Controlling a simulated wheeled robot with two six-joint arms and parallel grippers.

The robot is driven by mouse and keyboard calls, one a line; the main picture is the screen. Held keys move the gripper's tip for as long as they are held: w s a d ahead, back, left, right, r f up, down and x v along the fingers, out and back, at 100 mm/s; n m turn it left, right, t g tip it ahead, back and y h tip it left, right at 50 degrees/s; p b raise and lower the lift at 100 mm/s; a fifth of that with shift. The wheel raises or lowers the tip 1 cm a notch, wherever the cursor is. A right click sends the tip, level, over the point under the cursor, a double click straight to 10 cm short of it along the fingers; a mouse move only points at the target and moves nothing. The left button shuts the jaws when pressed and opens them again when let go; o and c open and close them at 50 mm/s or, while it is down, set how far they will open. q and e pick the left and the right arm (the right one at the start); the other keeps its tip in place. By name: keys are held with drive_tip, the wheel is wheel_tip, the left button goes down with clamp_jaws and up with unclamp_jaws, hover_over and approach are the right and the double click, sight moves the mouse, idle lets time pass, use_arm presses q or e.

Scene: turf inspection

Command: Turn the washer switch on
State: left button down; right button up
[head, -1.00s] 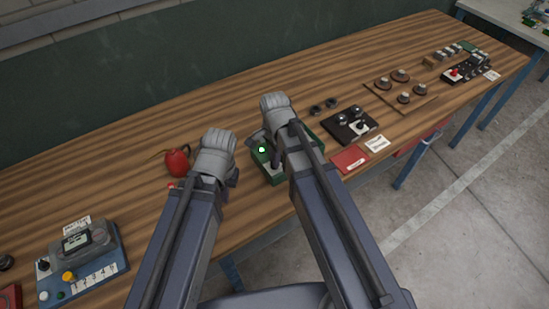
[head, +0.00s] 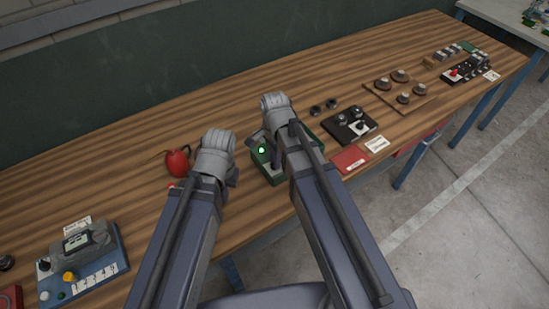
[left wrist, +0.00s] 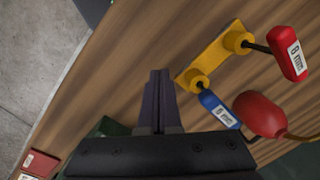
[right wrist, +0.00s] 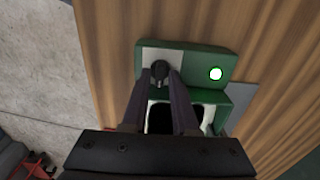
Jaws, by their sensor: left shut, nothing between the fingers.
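A green box (right wrist: 180,60) on the bench, which I take to be the washer, has a black switch knob (right wrist: 160,70) on a pale panel. A lit round lamp (right wrist: 216,74) sits beside the knob; it also glows green in the head view (head: 262,150). My right gripper (right wrist: 162,82) has its fingers apart, with the knob at the tips between them; whether they press on it I cannot tell. My left gripper (left wrist: 160,75) is shut and empty, above the bench left of the box. In the head view my right arm hides part of the box.
A blue device (head: 82,262) stands at the left. A black two-knob box (head: 350,125) and a red card (head: 348,158) lie right of the washer.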

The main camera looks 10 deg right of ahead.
wheel_tip(320, 180, up, 8)
drive_tip(key=p, duration=0.7)
drive_tip(key=shift+f, duration=0.2)
drive_tip(key=shift+f, duration=0.1)
drive_tip(key=shift+s+a+n, duration=0.1)
drive_tip(key=shift+s+n, duration=0.1)
drive_tip(key=shift+n, duration=0.1)
drive_tip(key=s+a+f+n+h+b, duration=0.1)
drive_tip(key=s+a+n, duration=0.3)
drive_tip(key=s+n, duration=0.6)
drive_tip(key=shift+a+f+n+b, duration=0.15)
drive_tip(key=shift+f+n+b, duration=0.5)
drive_tip(key=shift+n, duration=2.75)
